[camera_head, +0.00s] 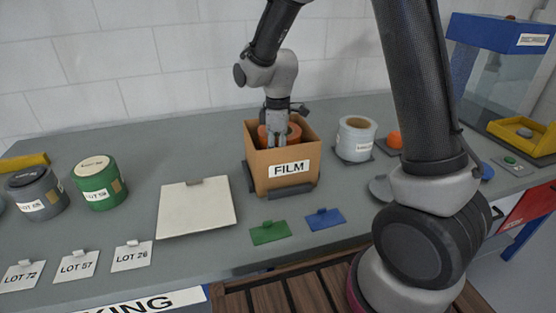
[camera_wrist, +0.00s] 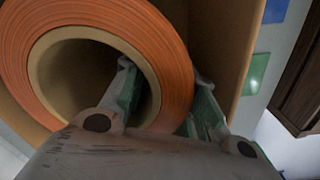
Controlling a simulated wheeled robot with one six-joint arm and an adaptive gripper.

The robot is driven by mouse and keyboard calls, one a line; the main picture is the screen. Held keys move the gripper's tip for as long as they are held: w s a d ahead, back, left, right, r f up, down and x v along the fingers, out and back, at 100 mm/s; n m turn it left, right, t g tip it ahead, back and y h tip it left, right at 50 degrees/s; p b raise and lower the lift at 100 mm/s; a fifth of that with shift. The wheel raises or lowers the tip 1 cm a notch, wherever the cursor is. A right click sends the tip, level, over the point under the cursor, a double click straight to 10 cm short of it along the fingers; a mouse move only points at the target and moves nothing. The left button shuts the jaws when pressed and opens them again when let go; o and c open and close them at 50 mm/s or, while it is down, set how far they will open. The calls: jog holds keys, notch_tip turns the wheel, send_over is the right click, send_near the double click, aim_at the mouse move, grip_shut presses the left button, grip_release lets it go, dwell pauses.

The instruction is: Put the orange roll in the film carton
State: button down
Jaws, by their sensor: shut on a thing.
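The film carton (camera_head: 284,182) is an open brown box with a FILM label, standing at the middle of the table. The orange roll (camera_head: 265,133) is inside the carton, with its upper part showing near the rim. In the wrist view the orange roll (camera_wrist: 166,45) has a tan core, and a carton wall (camera_wrist: 222,50) rises beside it. My gripper (camera_head: 277,138) reaches down into the carton. It is shut on the roll's wall, with one finger in the core and the other outside, as the wrist view shows (camera_wrist: 165,105). The carton's floor is hidden.
A white roll (camera_head: 355,139) and an orange ball-like thing (camera_head: 394,139) are to the right. Green (camera_head: 269,232) and blue (camera_head: 325,218) cards lie in front.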

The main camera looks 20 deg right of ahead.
jog(key=shift+f, duration=1.75)
jog(key=c, duration=1.4)
grip_release()
jog(key=shift+f, duration=0.15)
jog(key=shift+c, duration=0.2)
notch_tip(320, 180, up, 12)
jog(key=shift+r, duration=0.2)
jog(key=s+d+r+m+t, duration=0.1)
jog(key=s+d+r+m, duration=0.2)
jog(key=s, duration=0.5)
jog(key=s+d+r+m+t, duration=0.1)
jog(key=s+d+r+m, duration=0.3)
jog(key=s+d+m, duration=0.2)
jog(key=s+d+r+m+t, duration=0.2)
jog(key=s+d+r+m, duration=0.2)
jog(key=s+d, duration=0.3)
jog(key=s, duration=0.3)
jog(key=shift+d, duration=0.3)
